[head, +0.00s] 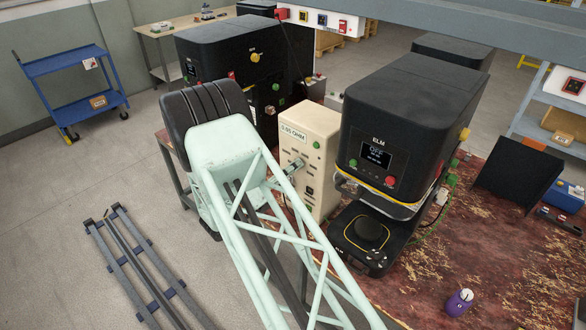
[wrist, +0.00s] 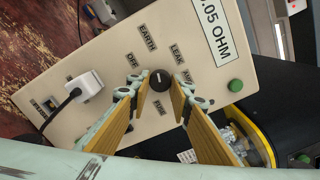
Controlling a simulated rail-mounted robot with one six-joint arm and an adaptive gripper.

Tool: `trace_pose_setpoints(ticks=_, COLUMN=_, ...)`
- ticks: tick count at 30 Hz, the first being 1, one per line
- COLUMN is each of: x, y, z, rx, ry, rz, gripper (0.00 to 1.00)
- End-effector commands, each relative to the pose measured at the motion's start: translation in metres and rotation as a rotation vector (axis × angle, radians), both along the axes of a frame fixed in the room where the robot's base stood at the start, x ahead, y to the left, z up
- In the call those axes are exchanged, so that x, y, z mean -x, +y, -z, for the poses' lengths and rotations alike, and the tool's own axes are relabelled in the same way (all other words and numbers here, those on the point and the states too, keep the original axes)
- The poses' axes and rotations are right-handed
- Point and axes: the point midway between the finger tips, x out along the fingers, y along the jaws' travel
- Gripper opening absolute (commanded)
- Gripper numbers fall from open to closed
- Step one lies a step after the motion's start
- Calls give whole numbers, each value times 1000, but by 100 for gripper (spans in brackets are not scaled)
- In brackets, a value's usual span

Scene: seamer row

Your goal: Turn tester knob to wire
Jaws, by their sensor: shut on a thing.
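The tester (head: 316,140) is a cream box with a "0.05 OHM" label, standing beside the black seamer; its tilted panel (wrist: 100,52) fills much of the wrist view. The black round tester knob (wrist: 160,81) has a short pale mark on its face. Labels ring it: OFF, EARTH, LEAK and others too small to read surely, so I cannot tell which one the mark points at. My gripper (wrist: 159,84) is shut on the knob, with a yellow-padded finger on either side.
A white plug with a black cable (wrist: 84,86) sits in the panel near the left finger. A green button (wrist: 235,85) is to the right. The black seamer (head: 415,125) stands close right of the tester. A purple bottle (head: 459,302) stands on the worn red table.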

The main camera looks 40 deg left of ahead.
Motion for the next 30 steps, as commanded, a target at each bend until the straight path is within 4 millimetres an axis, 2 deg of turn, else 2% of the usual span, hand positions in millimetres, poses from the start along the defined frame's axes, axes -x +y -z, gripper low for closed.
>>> trace_pose_setpoints(ticks=14, x=0, y=0, z=1, rx=-82, ry=-6, rz=0, gripper=9)
trace_pose_setpoints(ticks=30, x=0, y=1, z=4, rx=-439, ry=-30, rz=0, gripper=9)
